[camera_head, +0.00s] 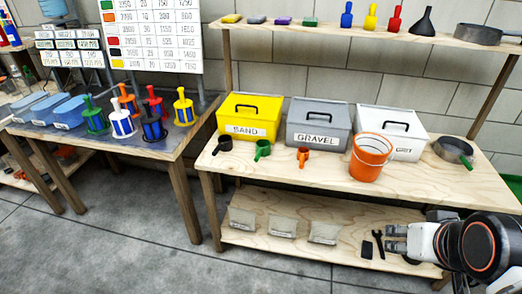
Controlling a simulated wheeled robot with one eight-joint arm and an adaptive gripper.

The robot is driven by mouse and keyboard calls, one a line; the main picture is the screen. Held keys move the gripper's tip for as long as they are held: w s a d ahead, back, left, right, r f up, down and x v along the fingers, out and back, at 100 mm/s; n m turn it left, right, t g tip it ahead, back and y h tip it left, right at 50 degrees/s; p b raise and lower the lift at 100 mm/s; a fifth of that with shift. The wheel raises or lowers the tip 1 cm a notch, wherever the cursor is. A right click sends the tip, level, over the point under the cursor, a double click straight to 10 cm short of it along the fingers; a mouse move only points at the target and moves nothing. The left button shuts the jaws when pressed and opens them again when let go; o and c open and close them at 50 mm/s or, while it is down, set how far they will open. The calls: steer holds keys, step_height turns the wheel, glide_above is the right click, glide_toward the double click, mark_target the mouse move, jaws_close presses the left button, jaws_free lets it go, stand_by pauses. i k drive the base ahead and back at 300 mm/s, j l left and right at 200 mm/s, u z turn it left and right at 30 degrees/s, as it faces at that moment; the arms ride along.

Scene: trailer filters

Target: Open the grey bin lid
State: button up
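The grey bin (317,137) is labelled GRAVEL and stands on the right wooden table between a yellow bin and a white bin. Its grey lid (320,113) is closed, with a black handle (322,105) on top. My gripper (388,239) is at the lower right, in front of the table and well below and to the right of the grey bin. Its fingers point left and touch nothing that I can make out. The fingers are small here, and I cannot tell whether they are open or shut.
An orange bucket (369,158) stands in front of the white bin (395,122), near the grey bin's right side. Black, green and orange cups (304,156) stand before the bins. The yellow bin (240,130) is left. A shelf (330,30) with bottles and a funnel runs above.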

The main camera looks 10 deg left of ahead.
mark_target(302, 110)
steer(key=i+j, duration=0.85)
steer(key=i, duration=0.3)
